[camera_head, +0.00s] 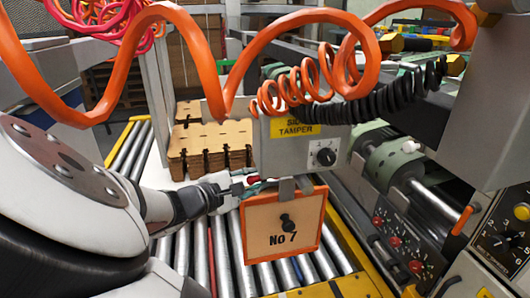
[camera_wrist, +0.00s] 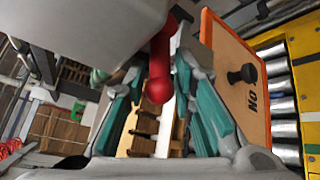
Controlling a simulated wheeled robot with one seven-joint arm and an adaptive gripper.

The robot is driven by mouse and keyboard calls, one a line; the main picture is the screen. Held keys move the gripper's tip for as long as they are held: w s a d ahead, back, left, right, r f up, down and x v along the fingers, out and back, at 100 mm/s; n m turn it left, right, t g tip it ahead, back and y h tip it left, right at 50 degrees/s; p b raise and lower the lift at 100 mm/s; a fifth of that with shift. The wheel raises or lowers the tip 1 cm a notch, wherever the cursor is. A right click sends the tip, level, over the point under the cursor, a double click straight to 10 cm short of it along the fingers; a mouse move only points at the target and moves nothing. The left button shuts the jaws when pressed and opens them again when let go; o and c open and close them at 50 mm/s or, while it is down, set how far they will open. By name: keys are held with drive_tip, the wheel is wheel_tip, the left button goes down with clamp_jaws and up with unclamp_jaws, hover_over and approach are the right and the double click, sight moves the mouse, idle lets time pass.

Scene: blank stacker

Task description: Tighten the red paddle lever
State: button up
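The red paddle lever (camera_wrist: 160,65) hangs below the grey box in the wrist view, with its rounded red end towards me. In the head view only a small red part of the lever (camera_head: 253,180) shows, under the box's lower left edge. My gripper (camera_wrist: 160,75) is open, with one teal-padded finger on each side of the lever. I see gaps beside the lever's rounded end; contact deeper in is unclear. In the head view my gripper (camera_head: 246,187) reaches from the left to just under the box.
The grey side tamper box (camera_head: 300,148) is right above the fingers. An orange-edged No 7 panel (camera_head: 283,238) with a black knob hangs close to their right. Coiled orange hose (camera_head: 205,55) loops overhead.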

clamp_jaws()
drive_tip(key=shift+f, duration=0.15)
drive_tip(key=shift+d+f+n+t+h+p, duration=0.3)
drive_tip(key=shift+f+n+t+h+p, duration=0.25)
drive_tip(key=shift+f+n+t+h, duration=0.35)
drive_tip(key=shift+w+d+f+n+t+y+p, duration=0.35)
drive_tip(key=shift+d+n+t+y, duration=0.4)
drive_tip(key=shift+n+t, duration=1.55)
drive_tip(key=shift+w+d+f+n+t+y+p, duration=0.15)
drive_tip(key=shift+d+f+n+t+y+p, duration=0.5)
drive_tip(key=shift+n+t, duration=1.6)
drive_tip(key=shift+w+d+f+n+t+y+p, duration=0.1)
drive_tip(key=shift+w+d+f+n+t+y, duration=0.3)
drive_tip(key=shift+d+n+t, duration=1.2)
drive_tip(key=shift+s+a+n+t+y, duration=0.15)
drive_tip(key=shift+a+n+t+y, duration=0.35)
drive_tip(key=shift+n, duration=0.75)
